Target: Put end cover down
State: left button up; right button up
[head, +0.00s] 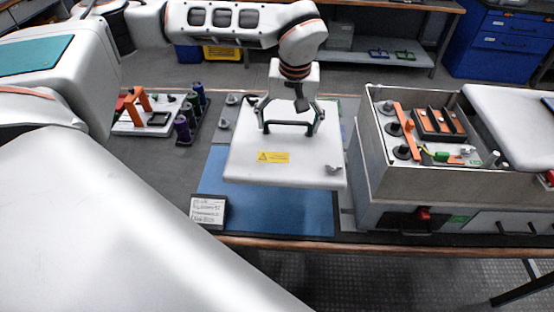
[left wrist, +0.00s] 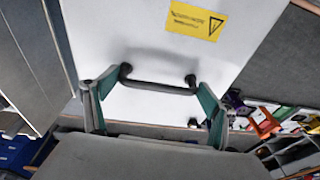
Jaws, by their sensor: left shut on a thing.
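The end cover (head: 248,165) is a white, flat panel with a black handle (head: 290,124) and a yellow warning label (head: 273,157). It is over the blue mat (head: 285,212); I cannot tell whether it touches the mat. My left gripper (head: 291,130) points down and is shut on the handle, one finger near each end. In the left wrist view the fingers (left wrist: 150,98) flank the handle (left wrist: 160,87), and the cover (left wrist: 130,35) fills the middle. My right gripper does not show.
The open grey capacitor box (head: 440,172), with orange bars and black terminals inside, stands right of the cover.

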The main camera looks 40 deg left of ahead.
aim_at(286, 138)
pick_arm(q)
jog(key=f, duration=0.7)
jog(key=shift+s, duration=0.4)
notch_tip(286, 138, down, 10)
jog(key=shift+w+r, duration=0.1)
jog(key=shift+w, duration=0.05)
notch_tip(286, 138, down, 3)
jog(key=shift+w, duration=0.1)
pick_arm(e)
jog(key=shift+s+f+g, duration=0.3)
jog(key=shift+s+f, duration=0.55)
pick_arm(q)
jog(key=o, duration=1.5)
jog(key=shift+c, duration=0.2)
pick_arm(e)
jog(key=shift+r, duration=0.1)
